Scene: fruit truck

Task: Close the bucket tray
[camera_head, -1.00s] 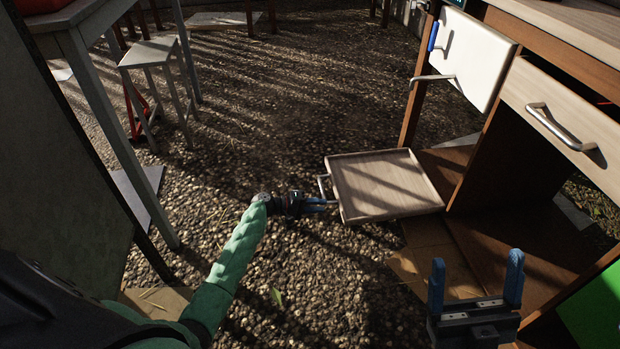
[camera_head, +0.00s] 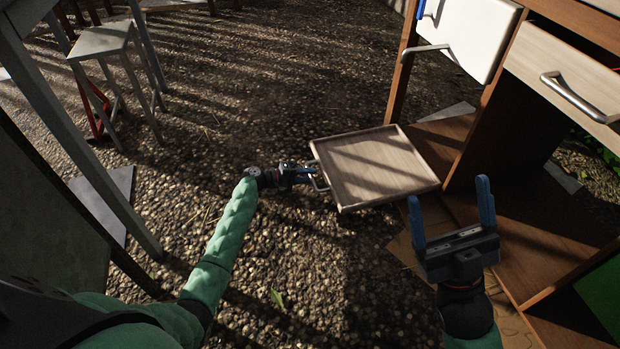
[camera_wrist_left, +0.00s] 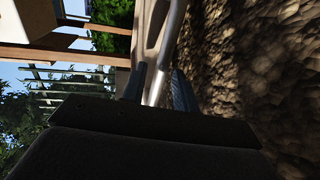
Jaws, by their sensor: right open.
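The bucket tray (camera_head: 375,165) is a shallow, square, light-wood tray with a raised rim, pulled out to the left of the brown cabinet. Its metal handle (camera_head: 318,178) is on its left side. My left gripper (camera_head: 308,176) is at this handle; in the left wrist view the handle bar (camera_wrist_left: 170,50) passes between the two blue fingers (camera_wrist_left: 158,82). I cannot tell whether the fingers press on it. My right gripper (camera_head: 450,205) is open and empty, just right of the tray's near corner, with its fingers pointing up in the picture.
The brown cabinet (camera_head: 505,120) stands at right, with a white door (camera_head: 465,35) and a light-wood drawer (camera_head: 575,75) above the tray's level. A grey stool (camera_head: 105,42) and table legs are at left. Gravel ground lies open between them.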

